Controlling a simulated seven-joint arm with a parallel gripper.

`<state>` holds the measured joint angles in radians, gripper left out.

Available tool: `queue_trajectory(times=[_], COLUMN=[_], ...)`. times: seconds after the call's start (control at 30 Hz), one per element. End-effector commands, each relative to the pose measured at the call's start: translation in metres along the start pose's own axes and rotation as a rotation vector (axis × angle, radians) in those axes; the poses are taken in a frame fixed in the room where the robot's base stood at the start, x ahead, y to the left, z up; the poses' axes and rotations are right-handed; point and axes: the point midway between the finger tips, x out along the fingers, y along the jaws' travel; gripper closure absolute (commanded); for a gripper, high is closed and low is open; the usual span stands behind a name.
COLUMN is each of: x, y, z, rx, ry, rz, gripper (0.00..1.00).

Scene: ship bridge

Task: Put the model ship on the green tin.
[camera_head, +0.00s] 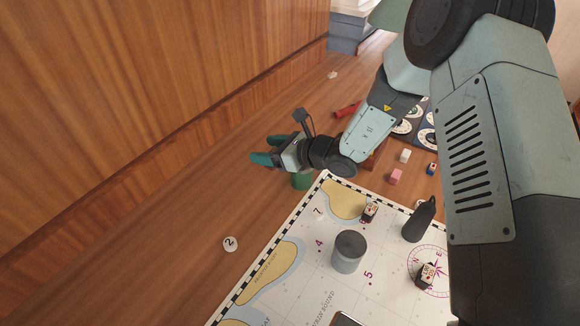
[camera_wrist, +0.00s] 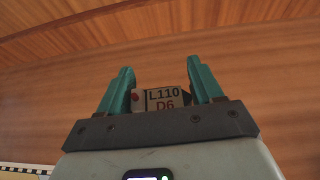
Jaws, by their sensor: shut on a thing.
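My gripper (camera_head: 262,150) is at the left end of my arm, its teal fingers pointing left. In the wrist view the fingers (camera_wrist: 160,88) are shut on a small pale thing (camera_wrist: 161,98) marked "L110 D6", with a red patch at its left. Most of its shape is hidden, so I cannot tell surely that it is the model ship. The green tin (camera_head: 302,182) stands by the chart's far corner, below my gripper in the head view and partly covered by it. The height of my gripper above the tin is hard to tell.
A chart (camera_head: 300,290) bears a grey cylinder (camera_head: 348,252), a dark tapered thing (camera_head: 419,220) and small marked blocks (camera_head: 370,211). Pink (camera_head: 396,177) and white (camera_head: 405,156) blocks and a red thing (camera_head: 347,110) lie beyond. A wooden wall (camera_head: 150,80) rises at left. A white "2" disc (camera_head: 230,244) lies on bare wood.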

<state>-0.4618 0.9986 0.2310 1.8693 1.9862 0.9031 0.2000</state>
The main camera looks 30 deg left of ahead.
Motion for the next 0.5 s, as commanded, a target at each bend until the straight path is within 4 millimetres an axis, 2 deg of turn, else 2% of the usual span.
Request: queue_trajectory(times=[0.03,0.2,0.37,0.5], x=[-0.010,-0.038,-0.049,-0.041], y=[-0.021,-0.066,-0.083,-0.085], z=[0.010,0.029,0.030,0.007], rx=[-0.005,0.002,0.009,0.013], ry=[-0.003,0.013,0.027,0.031], rz=[-0.014,-0.035,-0.045,-0.044], gripper=[0.64,0.64,0.64,0.64])
